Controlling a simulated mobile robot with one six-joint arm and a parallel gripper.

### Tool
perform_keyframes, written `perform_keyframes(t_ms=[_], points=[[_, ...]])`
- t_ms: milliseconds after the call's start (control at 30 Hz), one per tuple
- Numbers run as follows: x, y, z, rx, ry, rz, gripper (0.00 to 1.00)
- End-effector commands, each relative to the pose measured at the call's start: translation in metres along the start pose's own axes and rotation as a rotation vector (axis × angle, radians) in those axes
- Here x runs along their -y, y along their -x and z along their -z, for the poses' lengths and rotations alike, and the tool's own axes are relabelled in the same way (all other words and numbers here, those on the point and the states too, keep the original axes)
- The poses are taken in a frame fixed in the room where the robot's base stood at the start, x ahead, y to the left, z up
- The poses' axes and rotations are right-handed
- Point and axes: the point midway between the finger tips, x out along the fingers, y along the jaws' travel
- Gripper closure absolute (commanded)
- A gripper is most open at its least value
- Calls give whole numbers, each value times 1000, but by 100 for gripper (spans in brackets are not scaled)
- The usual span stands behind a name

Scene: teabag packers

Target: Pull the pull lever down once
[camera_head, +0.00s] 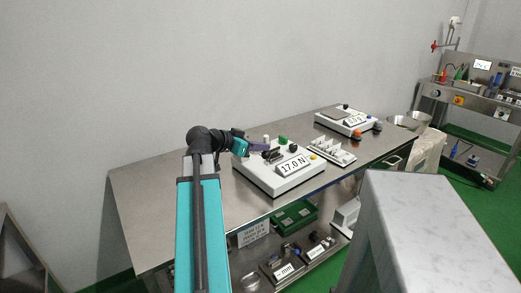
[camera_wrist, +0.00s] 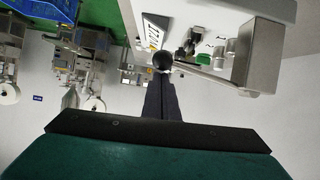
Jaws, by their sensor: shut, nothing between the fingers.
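The pull lever (camera_wrist: 205,74) shows in the wrist view as a grey rod with a black ball knob (camera_wrist: 162,61) at its left end. Its right end meets a metal block (camera_wrist: 263,55) on the white tester. My gripper (camera_wrist: 162,76) is shut and empty, its dark fingertips right at the knob; I cannot tell whether they touch it. In the head view my gripper (camera_head: 266,148) is at the left back of the white tester (camera_head: 268,183), whose display (camera_head: 292,165) reads 17.0 N. The lever is too small to make out there.
The tester stands on a steel table (camera_head: 155,205). A white rack (camera_head: 332,151) and a second white device (camera_head: 345,121) stand to its right. A green box (camera_head: 295,215) is on the shelf below. The table's left part is clear. A wall runs behind.

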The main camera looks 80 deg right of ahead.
Motion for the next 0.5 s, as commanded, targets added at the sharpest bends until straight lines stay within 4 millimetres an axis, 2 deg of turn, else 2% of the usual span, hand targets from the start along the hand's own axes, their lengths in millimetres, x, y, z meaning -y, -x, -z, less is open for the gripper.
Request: perform_keyframes(t_ms=[33,100,500], points=[[-2,-4,-9,2,-18,6,100],[-2,-5,-12,3,-42,17,100],[0,-10,-25,5,-35,16,100]])
